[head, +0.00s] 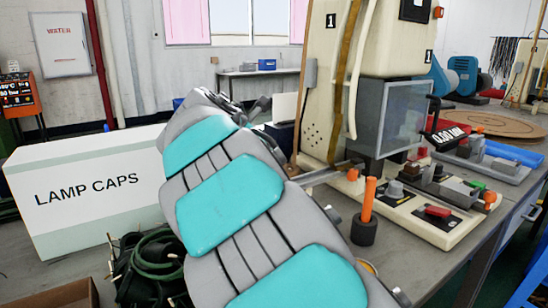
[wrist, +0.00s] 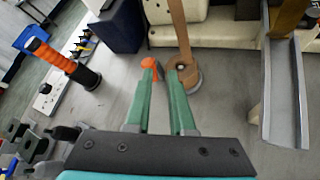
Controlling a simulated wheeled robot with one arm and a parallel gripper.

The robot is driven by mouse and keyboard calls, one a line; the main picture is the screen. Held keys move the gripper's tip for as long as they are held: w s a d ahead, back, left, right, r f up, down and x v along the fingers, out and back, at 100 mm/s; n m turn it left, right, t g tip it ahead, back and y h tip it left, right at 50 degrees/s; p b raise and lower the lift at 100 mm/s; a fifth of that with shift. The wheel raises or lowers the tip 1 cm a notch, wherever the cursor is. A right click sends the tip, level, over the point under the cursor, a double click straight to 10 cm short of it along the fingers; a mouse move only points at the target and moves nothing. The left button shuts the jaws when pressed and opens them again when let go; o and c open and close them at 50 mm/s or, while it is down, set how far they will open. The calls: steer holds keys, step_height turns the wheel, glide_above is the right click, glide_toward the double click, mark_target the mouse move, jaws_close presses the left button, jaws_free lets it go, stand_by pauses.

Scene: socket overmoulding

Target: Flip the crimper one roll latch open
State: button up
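Crimper one is the cream machine (head: 322,95) marked "1", with a grey clear-sided guard (head: 392,118). A brown strip (head: 346,75) runs down its front. An orange knob (head: 352,174) sits low at its front; I cannot tell which part is the roll latch. In the wrist view my gripper (wrist: 161,75) has two green fingers with a gap between them and nothing clearly held. An orange piece (wrist: 149,64) is at the left fingertip, and a brown lever (wrist: 179,35) with a round end is just beyond the right one. Touching is unclear. In the head view my arm hides the gripper.
An orange-handled tool with a black base (head: 366,212) stands on the bench, also seen in the wrist view (wrist: 62,63). A LAMP CAPS box (head: 90,195) and dark green cables (head: 150,262) are at left. A control panel (head: 425,208) is at right. A grey chute (wrist: 284,95) stands right of the fingers.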

steer(key=d+m+y+b, duration=0.1)
steer(key=m, duration=0.2)
steer(key=s+d+m+g+y+b, duration=0.1)
steer(key=m, duration=0.2)
steer(key=s+d+m+y+b, duration=0.1)
steer(key=m, duration=0.2)
steer(key=shift+s+d+r+g, duration=0.25)
steer(key=shift+d+r+g, duration=0.05)
steer(key=shift+d+r, duration=0.1)
jaws_close()
steer(key=s+d+r+m+y+b, duration=0.35)
steer(key=m+y, duration=0.25)
steer(key=m, duration=0.4)
steer(key=shift+m, duration=0.6)
steer(key=x, duration=1.1)
steer(key=shift+w+a+r, duration=0.25)
steer(key=shift+a+r, duration=0.1)
steer(key=shift+w+a, duration=0.35)
steer(key=shift+w, duration=0.25)
